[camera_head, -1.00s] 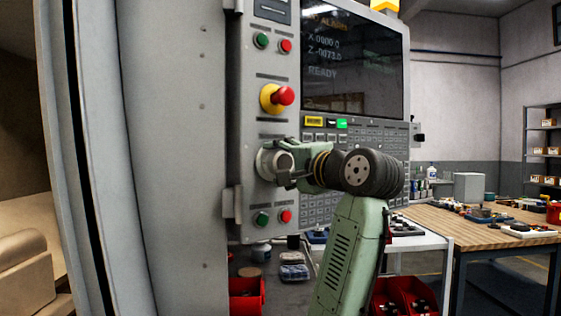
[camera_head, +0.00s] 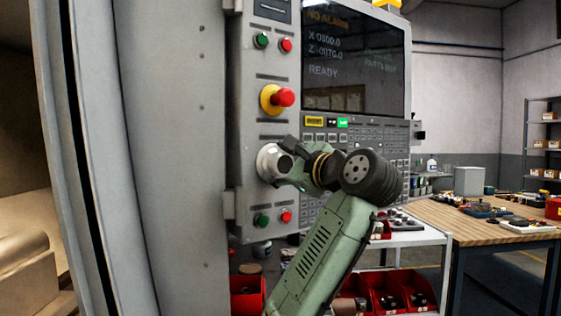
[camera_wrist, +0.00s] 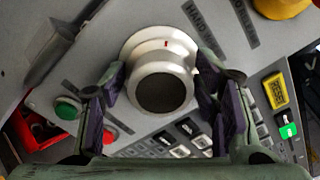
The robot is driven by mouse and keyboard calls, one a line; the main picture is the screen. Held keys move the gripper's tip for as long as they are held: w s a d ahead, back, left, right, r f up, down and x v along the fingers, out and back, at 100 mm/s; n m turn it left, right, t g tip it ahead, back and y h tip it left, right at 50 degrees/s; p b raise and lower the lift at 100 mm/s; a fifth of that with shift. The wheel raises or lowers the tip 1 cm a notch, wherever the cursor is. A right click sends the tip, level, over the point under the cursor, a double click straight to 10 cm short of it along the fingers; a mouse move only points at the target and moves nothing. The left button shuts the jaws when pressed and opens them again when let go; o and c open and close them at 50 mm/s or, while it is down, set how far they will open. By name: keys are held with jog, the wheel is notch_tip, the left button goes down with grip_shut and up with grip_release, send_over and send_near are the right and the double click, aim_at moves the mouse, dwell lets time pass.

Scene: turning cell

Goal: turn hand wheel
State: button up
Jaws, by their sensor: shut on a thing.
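The hand wheel (camera_head: 271,163) is a round silver knob on the grey control panel, below the red emergency stop button. In the wrist view the hand wheel (camera_wrist: 162,85) has a dark face, and a red mark shows on the pale ring behind it. My gripper (camera_head: 287,165) is at the hand wheel from the right. In the wrist view my gripper (camera_wrist: 163,100) has one dark-padded finger on each side of the knob, shut on it. The screen (camera_head: 354,60) reads X 0000.0, a Z value near -0070 and READY.
The red emergency stop (camera_head: 282,97) sits just above the wheel. Green (camera_head: 262,220) and red (camera_head: 286,216) buttons sit just below it. A keypad (camera_head: 375,135) lies to the right. A wooden bench (camera_head: 470,218) and red bins (camera_head: 388,290) stand behind my arm.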

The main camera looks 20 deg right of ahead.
jog(key=shift+m, duration=0.6)
jog(key=o, duration=0.9)
jog(key=shift+d, duration=0.1)
jog(key=v, duration=1.2)
